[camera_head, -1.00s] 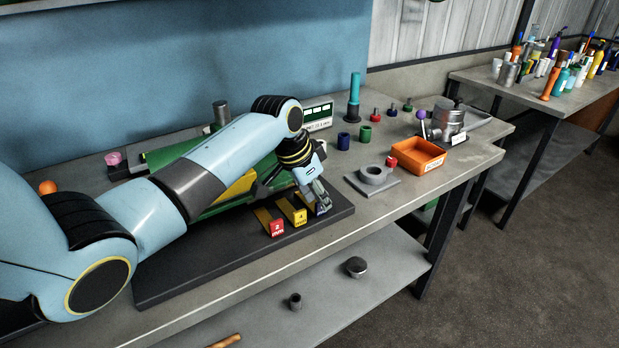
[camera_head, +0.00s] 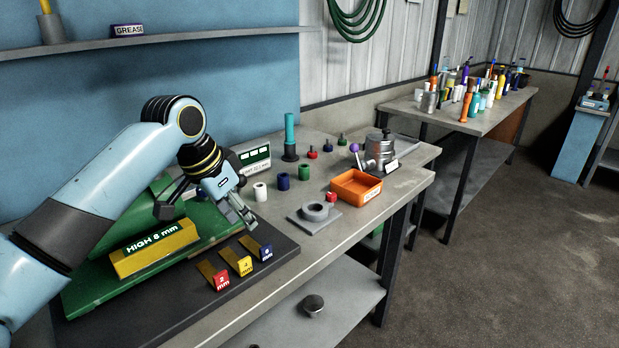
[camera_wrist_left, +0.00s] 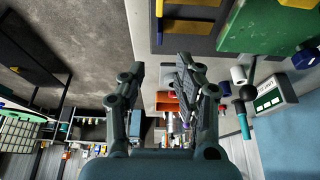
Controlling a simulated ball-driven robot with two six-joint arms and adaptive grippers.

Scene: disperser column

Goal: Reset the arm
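My left arm comes in from the left in the head view, bent over the green fixture (camera_head: 95,285). Its left gripper (camera_head: 240,211) hangs above the dark base plate, a little up and left of the blue block. The left wrist view shows the gripper (camera_wrist_left: 158,85) with its fingers spread apart and nothing between them. My right arm and gripper are not in view.
Red (camera_head: 222,281), yellow (camera_head: 244,265) and blue (camera_head: 266,252) marked blocks stand on the dark base plate (camera_head: 215,318). A yellow "HIGH 8 mm" bar (camera_head: 155,250) lies on the fixture. Small cylinders and an orange tray (camera_head: 356,186) stand rightward on the bench.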

